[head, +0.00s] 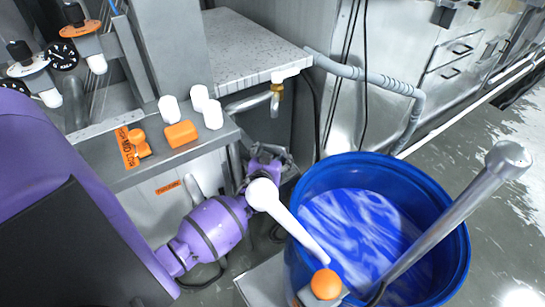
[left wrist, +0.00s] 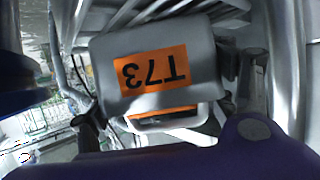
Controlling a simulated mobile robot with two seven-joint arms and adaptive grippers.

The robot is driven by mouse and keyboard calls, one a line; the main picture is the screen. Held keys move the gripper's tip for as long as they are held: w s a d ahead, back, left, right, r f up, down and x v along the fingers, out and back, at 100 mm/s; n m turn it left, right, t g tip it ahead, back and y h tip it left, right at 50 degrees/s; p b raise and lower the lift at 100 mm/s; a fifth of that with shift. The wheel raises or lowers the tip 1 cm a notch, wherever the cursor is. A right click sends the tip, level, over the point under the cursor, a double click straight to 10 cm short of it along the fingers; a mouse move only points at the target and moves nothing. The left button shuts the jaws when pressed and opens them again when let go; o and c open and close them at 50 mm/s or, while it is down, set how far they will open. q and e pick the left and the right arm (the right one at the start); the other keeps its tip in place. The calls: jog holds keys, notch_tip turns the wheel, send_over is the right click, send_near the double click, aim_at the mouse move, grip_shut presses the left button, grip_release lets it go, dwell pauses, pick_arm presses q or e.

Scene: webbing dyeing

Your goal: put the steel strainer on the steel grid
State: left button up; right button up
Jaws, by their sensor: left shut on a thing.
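My left gripper (head: 267,160) is low beside the blue tub, its purple wrist below the shelf. In the left wrist view, its dark fingers stand on both sides of a grey metal piece (left wrist: 105,85) with an orange label that reads T73 upside down. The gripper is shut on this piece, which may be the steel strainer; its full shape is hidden. In the head view the held piece is mostly hidden by the wrist and a white rod. I cannot make out the steel grid for certain. My right gripper is not in view.
A blue tub (head: 452,225) of blue liquid stands right of the gripper, with a long steel handle (head: 440,225) leaning over it. A white rod (head: 295,222) crosses in front. Wet floor lies right.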

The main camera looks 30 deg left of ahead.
pick_arm(q)
jog(key=shift+f, duration=0.15)
jog(key=o, duration=1)
jog(key=shift+f, duration=0.15)
jog(key=shift+c, duration=0.2)
jog(key=o, duration=0.5)
jog(key=shift+c, duration=0.2)
jog(key=shift+r, duration=0.2)
jog(key=shift+r, duration=0.25)
jog(key=v, duration=1.2)
jog(key=shift+f, duration=0.1)
